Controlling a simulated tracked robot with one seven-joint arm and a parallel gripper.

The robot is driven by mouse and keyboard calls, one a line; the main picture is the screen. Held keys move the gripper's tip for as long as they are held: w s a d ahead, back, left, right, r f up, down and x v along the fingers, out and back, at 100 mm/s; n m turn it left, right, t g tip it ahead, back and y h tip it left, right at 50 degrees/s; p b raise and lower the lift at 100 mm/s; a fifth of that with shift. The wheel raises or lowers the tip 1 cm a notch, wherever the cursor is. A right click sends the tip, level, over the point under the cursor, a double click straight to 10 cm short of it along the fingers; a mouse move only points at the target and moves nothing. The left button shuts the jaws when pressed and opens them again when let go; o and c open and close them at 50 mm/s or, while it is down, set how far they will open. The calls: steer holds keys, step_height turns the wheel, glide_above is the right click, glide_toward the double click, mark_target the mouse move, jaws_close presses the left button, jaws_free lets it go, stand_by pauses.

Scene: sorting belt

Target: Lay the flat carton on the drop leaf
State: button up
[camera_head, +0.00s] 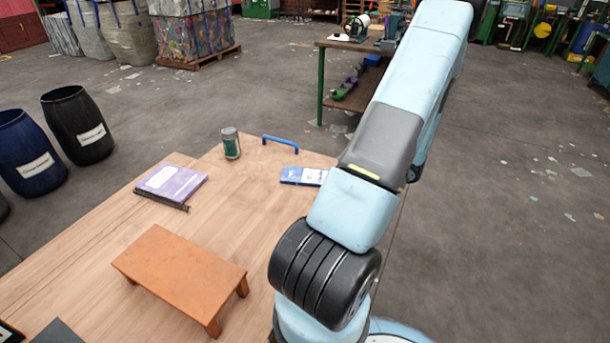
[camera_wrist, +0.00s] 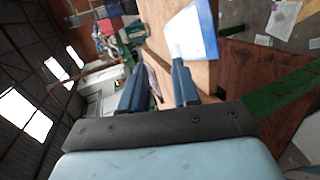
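A flat blue-and-white box (camera_head: 303,176), which looks like the flat carton, lies on the wooden top near its right edge. In the wrist view a blue-and-white face (camera_wrist: 195,35), apparently the same carton, shows beyond my fingers. My gripper (camera_wrist: 158,88) is open, its two blue fingers apart with nothing held between them. It is outside the head view, where only my arm shows. The wooden section (camera_head: 250,205) carrying a blue handle (camera_head: 281,141) may be the drop leaf; I cannot tell for certain.
A purple book-like item (camera_head: 172,183), a green can (camera_head: 231,143) and a low orange stand (camera_head: 180,270) occupy the wooden top. Bare wood lies between them. Two barrels (camera_head: 78,124) stand left; a green-legged bench (camera_head: 320,85) stands behind.

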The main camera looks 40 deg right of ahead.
steer(key=shift+r, duration=0.1)
step_height(320, 180, up, 7)
steer(key=s, duration=0.2)
steer(key=shift+s+d, duration=0.4)
steer(key=shift+w, duration=0.1)
